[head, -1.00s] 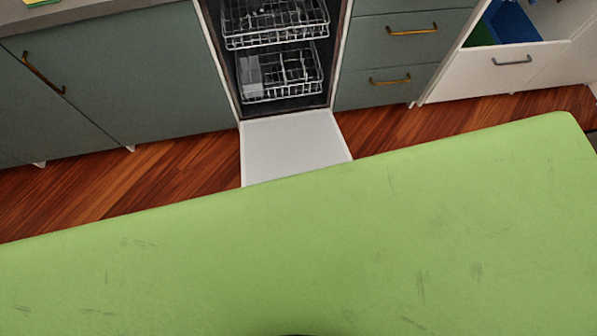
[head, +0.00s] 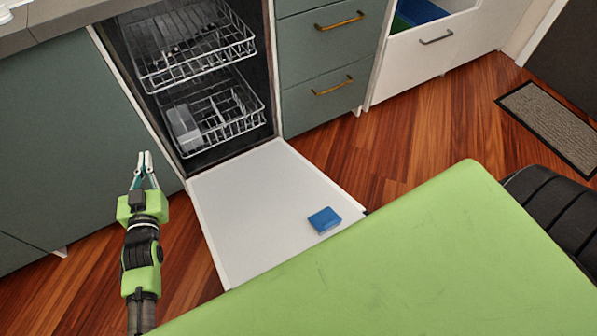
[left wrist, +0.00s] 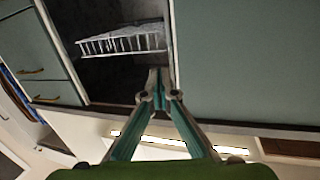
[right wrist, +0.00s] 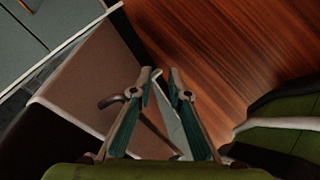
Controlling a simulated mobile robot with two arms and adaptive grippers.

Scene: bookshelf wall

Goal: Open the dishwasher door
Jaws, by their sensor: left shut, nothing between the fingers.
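The dishwasher (head: 250,140) stands open in the head view. Its white door (head: 250,215) is folded down and lies low in front of the opening. My left gripper (head: 145,155) is shut and empty, to the left of the door and in front of a green cabinet. In the left wrist view its fingertips (left wrist: 155,72) meet, with a rack behind them. My right gripper (right wrist: 160,72) shows only in the right wrist view. Its fingertips sit a little apart over wood floor and a brownish panel. Whether anything is between them is unclear.
A small blue block (head: 324,219) lies on the door. Wire racks (head: 190,45) are inside the dishwasher. Green drawers (head: 325,60) and a white drawer (head: 430,45) stand to the right. The wood floor (head: 430,130) at right is clear up to a doormat (head: 550,125).

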